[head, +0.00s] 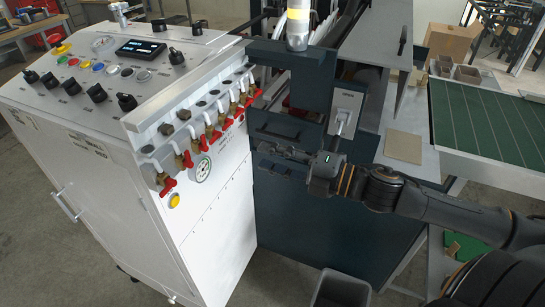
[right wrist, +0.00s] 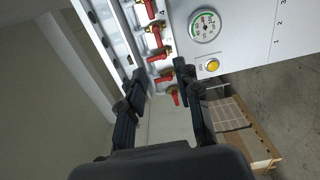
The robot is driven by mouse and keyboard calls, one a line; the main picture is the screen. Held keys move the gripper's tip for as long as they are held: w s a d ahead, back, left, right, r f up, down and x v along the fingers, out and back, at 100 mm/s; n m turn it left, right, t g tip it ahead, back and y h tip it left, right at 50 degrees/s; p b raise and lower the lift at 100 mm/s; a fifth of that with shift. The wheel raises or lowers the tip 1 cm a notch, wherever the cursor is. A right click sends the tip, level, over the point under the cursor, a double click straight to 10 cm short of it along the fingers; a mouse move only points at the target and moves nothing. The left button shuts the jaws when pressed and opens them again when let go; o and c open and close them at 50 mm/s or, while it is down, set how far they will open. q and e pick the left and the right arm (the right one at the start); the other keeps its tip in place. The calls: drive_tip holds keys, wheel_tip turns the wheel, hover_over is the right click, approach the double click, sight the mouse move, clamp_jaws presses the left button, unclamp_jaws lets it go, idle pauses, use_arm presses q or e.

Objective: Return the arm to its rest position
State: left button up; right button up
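My right gripper (head: 268,150) reaches in from the right in the head view, in front of the dark machine body (head: 325,215). In the right wrist view, its two black fingers (right wrist: 163,78) are spread apart with nothing held between them. Beyond the fingertips is a row of red-handled valves (right wrist: 160,50) on the white cabinet, which also shows in the head view (head: 215,190). In the head view, the gripper is to the right of the valves, apparently apart from them. My left gripper is not in view.
The cabinet side has a pressure gauge (head: 202,169) and a yellow button (head: 174,201). A grey lever box (head: 346,101) stands close behind my right wrist. A grey bin (head: 341,289) is below my arm. A green-topped table (head: 490,118) is at right. A pallet (right wrist: 240,135) lies on the floor.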

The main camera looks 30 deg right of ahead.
drive_tip(key=w+d+f+m+t+h, duration=0.1)
drive_tip(key=w+d+f+m+h, duration=0.3)
drive_tip(key=d+f+m+h, duration=0.8)
drive_tip(key=s+d+f+m+g, duration=0.1)
drive_tip(key=s+d+f, duration=0.2)
drive_tip(key=f, duration=0.6)
drive_tip(key=s+d+f+m+g, duration=0.2)
drive_tip(key=d+f, duration=0.1)
drive_tip(key=f, duration=0.7)
drive_tip(key=s+d+f+m+g, duration=0.1)
drive_tip(key=s+d+f, duration=0.2)
drive_tip(key=f, duration=0.6)
drive_tip(key=s+a+f+m+g, duration=0.2)
drive_tip(key=s+a+f+g, duration=0.1)
drive_tip(key=s+f, duration=0.6)
drive_tip(key=s+a+f+m+g, duration=0.2)
drive_tip(key=s+a+f+m, duration=0.15)
drive_tip(key=s+f, duration=0.5)
drive_tip(key=s+a+f+m+g, duration=0.1)
drive_tip(key=s+a+f+g, duration=0.1)
drive_tip(key=s+a+f, duration=0.3)
drive_tip(key=s+a+f+m+g+y, duration=0.1)
drive_tip(key=s+a+f+g, duration=0.2)
drive_tip(key=s+a+f, duration=0.3)
drive_tip(key=s+a, duration=0.3)
drive_tip(key=s, duration=0.3)
drive_tip(key=shift+s+a, duration=0.2)
drive_tip(key=shift+s, duration=0.1)
